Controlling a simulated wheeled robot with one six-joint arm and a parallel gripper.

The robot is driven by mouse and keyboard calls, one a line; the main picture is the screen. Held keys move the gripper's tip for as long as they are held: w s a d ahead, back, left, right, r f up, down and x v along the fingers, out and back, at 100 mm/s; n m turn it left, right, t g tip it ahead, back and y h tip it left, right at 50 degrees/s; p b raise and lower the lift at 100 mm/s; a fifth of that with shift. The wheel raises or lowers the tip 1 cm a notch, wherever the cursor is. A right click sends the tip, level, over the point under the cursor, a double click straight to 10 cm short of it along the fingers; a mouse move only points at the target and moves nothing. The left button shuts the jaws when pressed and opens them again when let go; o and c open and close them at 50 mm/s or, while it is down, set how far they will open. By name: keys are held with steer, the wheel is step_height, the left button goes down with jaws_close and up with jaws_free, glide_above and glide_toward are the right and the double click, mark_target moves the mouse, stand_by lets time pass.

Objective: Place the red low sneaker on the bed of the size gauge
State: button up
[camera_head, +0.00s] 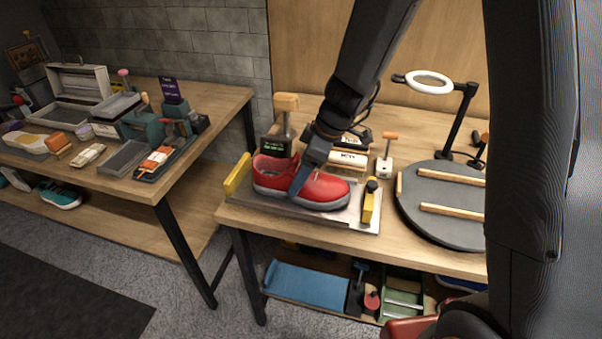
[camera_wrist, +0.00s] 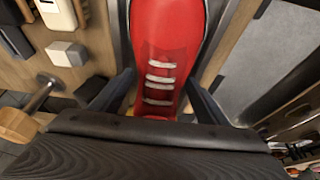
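The red low sneaker (camera_head: 325,188) is over the flat metal bed of the size gauge (camera_head: 362,218), lengthwise between its yellow end pieces (camera_head: 238,174). Its grey sole looks to be on or just above the bed; I cannot tell if it bears on it fully. My gripper (camera_head: 306,178) reaches down over the middle of the sneaker, one finger on the near side. In the wrist view, the fingers lie along both sides of the red upper (camera_wrist: 168,35) and seem to press on it. The far finger is hidden in the head view.
A dark round turntable (camera_head: 440,231) with wooden strips is at the right, near a ring lamp (camera_head: 429,83). Another cluttered table is at the left.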

steer(key=shift+o, duration=0.7)
steer(key=shift+r, duration=0.15)
steer(key=shift+d+r, duration=0.1)
steer(key=shift+r, duration=0.25)
steer(key=b+v, duration=0.2)
steer(key=v, duration=0.9)
steer(key=s+d+f+m+h, duration=0.2)
steer(key=s+d+f+m, duration=0.1)
steer(key=s+d+m, duration=0.2)
steer(key=s+d+f+m+h, duration=0.2)
steer(key=s+d+f+m, duration=0.2)
steer(key=s+m, duration=0.4)
steer(key=shift+s+d+f+m+g, duration=0.35)
steer(key=shift+d+m, duration=0.15)
steer(key=shift+d, duration=0.3)
